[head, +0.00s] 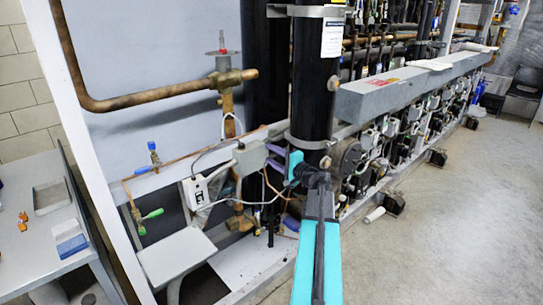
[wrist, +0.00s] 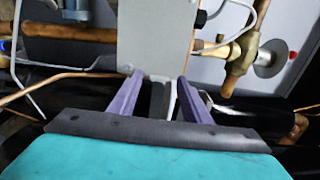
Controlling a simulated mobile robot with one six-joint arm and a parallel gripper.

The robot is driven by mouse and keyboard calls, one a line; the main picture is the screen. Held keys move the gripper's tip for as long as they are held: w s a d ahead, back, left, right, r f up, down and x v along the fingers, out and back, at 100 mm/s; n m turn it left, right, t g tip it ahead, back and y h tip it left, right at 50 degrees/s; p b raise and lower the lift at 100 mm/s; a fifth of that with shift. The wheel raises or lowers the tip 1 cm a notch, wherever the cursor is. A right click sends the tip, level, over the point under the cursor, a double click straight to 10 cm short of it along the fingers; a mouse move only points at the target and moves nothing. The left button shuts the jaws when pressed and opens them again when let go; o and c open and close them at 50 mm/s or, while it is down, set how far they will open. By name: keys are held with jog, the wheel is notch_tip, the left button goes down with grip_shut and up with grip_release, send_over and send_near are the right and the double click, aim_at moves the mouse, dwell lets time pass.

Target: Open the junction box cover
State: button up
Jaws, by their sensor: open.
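The junction box appears to be the plain grey box (head: 250,157) left of the black vertical cylinder in the head view. Its flat grey face also fills the top middle of the wrist view (wrist: 156,35). I cannot make out the seam between cover and body. My gripper (head: 272,157) has purple fingers and is just right of the box. In the wrist view my gripper (wrist: 159,76) is open, with its fingertips spread at the near edge of the box. A narrow grey piece shows between the fingers. Whether they touch the box I cannot tell.
A black cylinder (head: 309,100) stands close behind my gripper. A copper valve with a red tip (head: 224,76) is above the box, and a white control box (head: 195,191) with cables hangs left. Thin copper pipes run nearby. Open floor (head: 450,220) lies right.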

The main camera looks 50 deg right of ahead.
grip_shut()
jog(key=shift+a, duration=0.2)
jog(key=shift+d, duration=0.1)
